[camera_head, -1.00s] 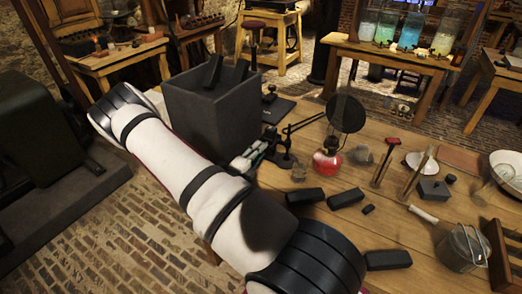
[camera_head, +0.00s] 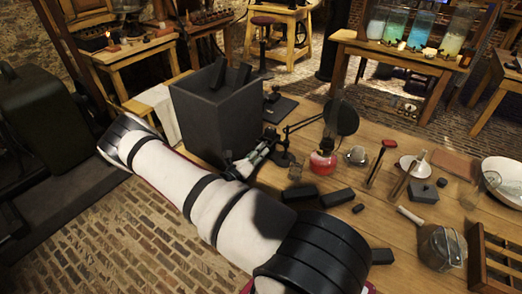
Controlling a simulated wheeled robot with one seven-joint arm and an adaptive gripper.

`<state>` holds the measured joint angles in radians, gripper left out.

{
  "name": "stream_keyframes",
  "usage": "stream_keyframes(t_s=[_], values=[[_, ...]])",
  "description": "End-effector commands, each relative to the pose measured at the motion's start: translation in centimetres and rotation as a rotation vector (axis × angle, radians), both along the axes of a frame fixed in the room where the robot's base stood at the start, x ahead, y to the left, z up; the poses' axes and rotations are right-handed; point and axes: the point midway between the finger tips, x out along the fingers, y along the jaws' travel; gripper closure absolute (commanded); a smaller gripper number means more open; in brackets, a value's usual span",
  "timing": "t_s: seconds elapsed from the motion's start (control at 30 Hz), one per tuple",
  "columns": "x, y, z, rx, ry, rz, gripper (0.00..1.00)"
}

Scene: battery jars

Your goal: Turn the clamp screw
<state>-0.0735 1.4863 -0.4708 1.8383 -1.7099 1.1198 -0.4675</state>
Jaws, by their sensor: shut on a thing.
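A small black stand with a clamp (camera_head: 285,157) is on the wooden table, right of the dark grey box. A thin rod runs from it toward a round black disc (camera_head: 341,118). My gripper (camera_head: 266,147), pale grey with black joints, shows only partly from behind my white arm. Its fingers reach the left side of the stand and appear shut on the clamp screw. The screw itself is too small and covered to make out, and I cannot tell its turn.
The tall dark grey box (camera_head: 215,120) stands close to my arm and gripper. A red-based lamp (camera_head: 322,163), a glass beaker (camera_head: 294,173) and black blocks (camera_head: 300,192) lie nearby. A wooden rack (camera_head: 493,260) is at the right front.

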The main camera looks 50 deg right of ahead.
Motion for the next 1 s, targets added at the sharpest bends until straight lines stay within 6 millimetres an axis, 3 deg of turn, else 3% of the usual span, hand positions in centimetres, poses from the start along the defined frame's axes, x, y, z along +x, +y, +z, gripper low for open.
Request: stream_keyframes(t_s=[1.0], values=[[0.09,0.12,-0.1,0.08,-0.959,0.001,1.0]])
